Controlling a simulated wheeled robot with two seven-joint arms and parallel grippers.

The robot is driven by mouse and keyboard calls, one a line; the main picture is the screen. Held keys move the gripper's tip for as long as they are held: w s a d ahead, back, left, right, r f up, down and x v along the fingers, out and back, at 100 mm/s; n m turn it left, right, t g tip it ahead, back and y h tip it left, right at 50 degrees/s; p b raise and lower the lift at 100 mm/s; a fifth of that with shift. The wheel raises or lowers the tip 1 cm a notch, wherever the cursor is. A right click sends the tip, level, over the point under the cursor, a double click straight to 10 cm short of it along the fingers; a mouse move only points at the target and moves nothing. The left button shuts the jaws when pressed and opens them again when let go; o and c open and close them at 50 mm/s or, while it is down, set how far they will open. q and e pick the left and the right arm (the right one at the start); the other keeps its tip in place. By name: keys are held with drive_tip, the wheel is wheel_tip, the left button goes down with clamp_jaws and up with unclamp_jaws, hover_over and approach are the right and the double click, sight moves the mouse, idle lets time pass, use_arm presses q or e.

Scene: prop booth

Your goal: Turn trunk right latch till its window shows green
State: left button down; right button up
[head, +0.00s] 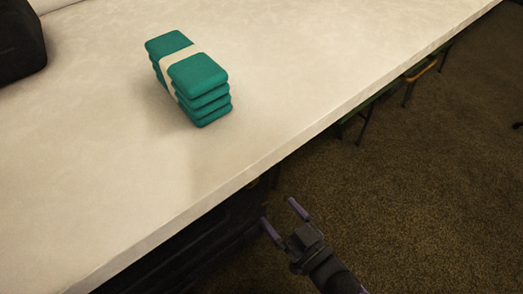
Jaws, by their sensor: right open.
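My right gripper (284,218) is in the lower middle of the head view, its two purple-tipped fingers apart with nothing between them. It is over the carpet, off the near edge of the table. No trunk or latch with a window can be made out in this view. A dark shape (215,240) lies in shadow below the table edge, left of the gripper, too dark to identify. My left gripper is not in view.
A pale table (330,60) runs diagonally across the view. A banded stack of teal folded cloths (195,85) sits on it. A black object (18,40) stands at the far left, cut off. Chair or stool legs (362,122) show beyond the edge. Brown carpet (440,190) is open at right.

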sight(253, 183)
drive_tip(key=b+x, duration=0.2)
drive_tip(key=x, duration=0.2)
drive_tip(key=b+x, duration=0.2)
drive_tip(key=x, duration=0.2)
drive_tip(key=shift+a+f, duration=0.2)
drive_tip(key=shift+a, duration=0.05)
drive_tip(key=shift+w+a+r, duration=0.15)
drive_tip(key=shift+w+a, duration=0.1)
drive_tip(key=shift+w, duration=0.2)
clamp_jaws()
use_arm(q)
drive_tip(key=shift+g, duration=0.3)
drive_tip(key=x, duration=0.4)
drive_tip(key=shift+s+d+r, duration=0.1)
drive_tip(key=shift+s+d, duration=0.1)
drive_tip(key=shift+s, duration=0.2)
